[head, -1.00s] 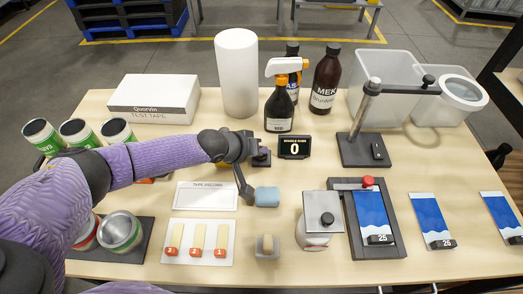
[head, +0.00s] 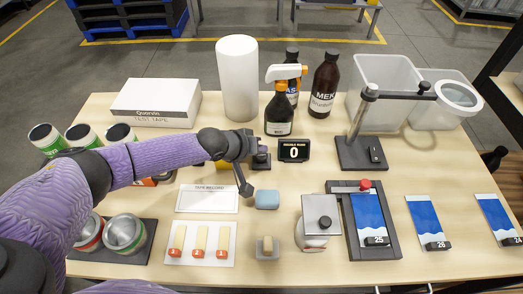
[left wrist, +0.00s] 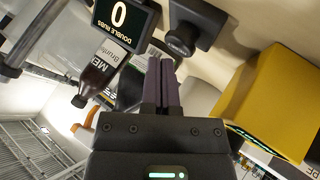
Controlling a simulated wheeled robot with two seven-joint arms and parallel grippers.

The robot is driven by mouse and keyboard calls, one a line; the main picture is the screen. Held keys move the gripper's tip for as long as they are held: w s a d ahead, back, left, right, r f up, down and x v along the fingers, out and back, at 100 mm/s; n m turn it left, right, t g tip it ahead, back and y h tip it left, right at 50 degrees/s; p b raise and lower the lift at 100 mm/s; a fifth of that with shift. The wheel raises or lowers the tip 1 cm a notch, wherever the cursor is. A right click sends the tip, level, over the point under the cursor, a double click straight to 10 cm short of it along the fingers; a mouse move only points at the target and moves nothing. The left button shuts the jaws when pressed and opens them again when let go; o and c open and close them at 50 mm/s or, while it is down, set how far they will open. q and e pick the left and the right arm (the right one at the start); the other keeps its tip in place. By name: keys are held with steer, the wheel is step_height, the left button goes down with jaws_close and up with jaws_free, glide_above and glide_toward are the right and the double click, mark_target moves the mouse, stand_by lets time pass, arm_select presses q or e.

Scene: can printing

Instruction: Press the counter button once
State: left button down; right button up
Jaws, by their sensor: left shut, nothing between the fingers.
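The counter (head: 293,150) is a small black display that reads 0 with the words "DOUBLE RUBS"; it also shows in the left wrist view (left wrist: 119,16). Beside it, to its left in the head view, is a dark block (left wrist: 203,20) with a round black button (left wrist: 181,40). My left gripper (head: 258,150) is at this block, and its purple fingers (left wrist: 162,68) are shut and empty. In the left wrist view the fingertips end just short of the button's outline; contact cannot be told. The gripper partly hides the block in the head view. My right gripper is not in view.
A spray bottle (head: 279,115) and brown bottles (head: 325,85) stand behind the counter. A blue sponge (head: 266,199) lies in front. A dark stand with a post (head: 361,150) is to the right. A yellow block (left wrist: 275,100) is close to the gripper.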

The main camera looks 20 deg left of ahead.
mark_target(260, 157)
arm_select(q)
steer(key=shift+r, duration=0.2)
step_height(260, 157, up, 5)
steer(key=p, duration=0.5)
steer(key=shift+r, duration=0.1)
